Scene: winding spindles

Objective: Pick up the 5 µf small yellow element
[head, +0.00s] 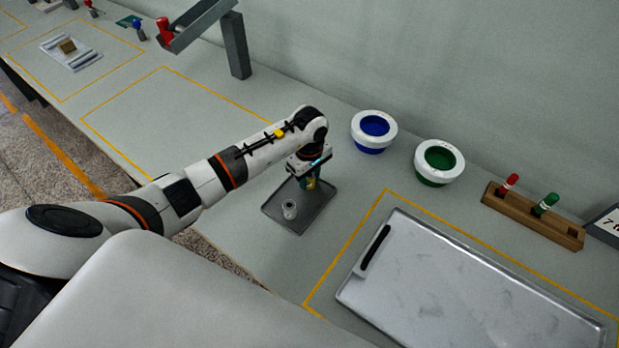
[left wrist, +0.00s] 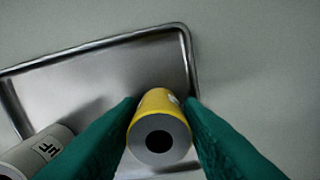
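The small yellow element (left wrist: 158,106) is a yellow cylinder with a grey end face and a dark hole. In the left wrist view it sits between the green fingers of my left gripper (left wrist: 162,112), which appear to touch it on both sides. In the head view the left gripper (head: 310,182) points down over the small grey tray (head: 318,207), and the yellow element is mostly hidden there. I cannot tell whether it is clear of the tray. My right gripper is not in view.
A blue bowl (head: 374,126) and a green bowl (head: 439,161) stand behind. A wooden rack (head: 533,218) and a large metal tray (head: 470,290) lie to the right.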

